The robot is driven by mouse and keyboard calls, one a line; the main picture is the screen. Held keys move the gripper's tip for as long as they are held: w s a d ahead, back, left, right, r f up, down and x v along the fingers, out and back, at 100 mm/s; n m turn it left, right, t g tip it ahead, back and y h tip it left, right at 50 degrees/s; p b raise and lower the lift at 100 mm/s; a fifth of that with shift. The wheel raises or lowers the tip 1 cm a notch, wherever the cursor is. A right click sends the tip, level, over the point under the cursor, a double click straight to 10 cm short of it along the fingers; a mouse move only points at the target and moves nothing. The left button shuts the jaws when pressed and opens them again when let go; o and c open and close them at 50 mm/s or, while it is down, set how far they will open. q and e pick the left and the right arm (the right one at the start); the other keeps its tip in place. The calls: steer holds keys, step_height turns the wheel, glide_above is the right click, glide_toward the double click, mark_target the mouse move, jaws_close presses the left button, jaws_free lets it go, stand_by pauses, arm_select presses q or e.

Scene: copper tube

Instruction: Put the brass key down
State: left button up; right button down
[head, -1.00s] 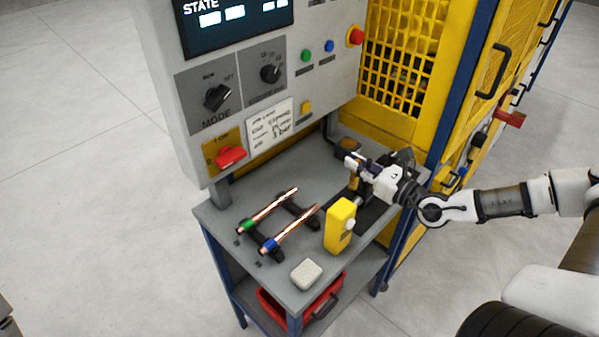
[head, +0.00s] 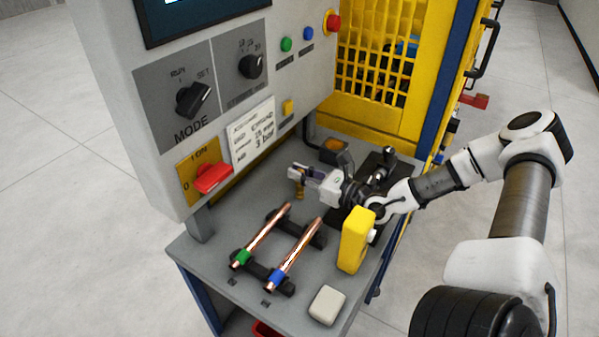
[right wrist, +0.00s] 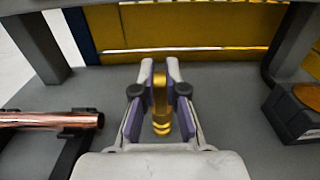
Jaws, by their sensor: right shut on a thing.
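The brass key (right wrist: 160,103) is upright between the purple-padded fingers of my right gripper (right wrist: 160,88) in the right wrist view. In the head view the right gripper (head: 303,172) is shut on the key (head: 299,189), over the grey bench top (head: 225,258) behind the copper tubes. The key's lower end is close to the bench; I cannot tell whether it touches. My left gripper does not show.
Two copper tubes, one with a green band (head: 262,231) and one with a blue band (head: 296,251), lie on black rests. A yellow device (head: 354,240), a pale block (head: 327,304) and a black fixture (head: 377,178) are nearby. The control panel (head: 150,120) overhangs the left side.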

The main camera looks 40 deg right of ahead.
steer(key=shift+f, duration=0.2)
steer(key=shift+s+d+r, duration=0.15)
steer(key=shift+s, duration=0.2)
steer(key=shift+f, duration=0.2)
steer(key=c, duration=1.2)
jaws_free()
steer(key=shift+w, duration=0.2)
steer(key=shift+s+r, duration=0.1)
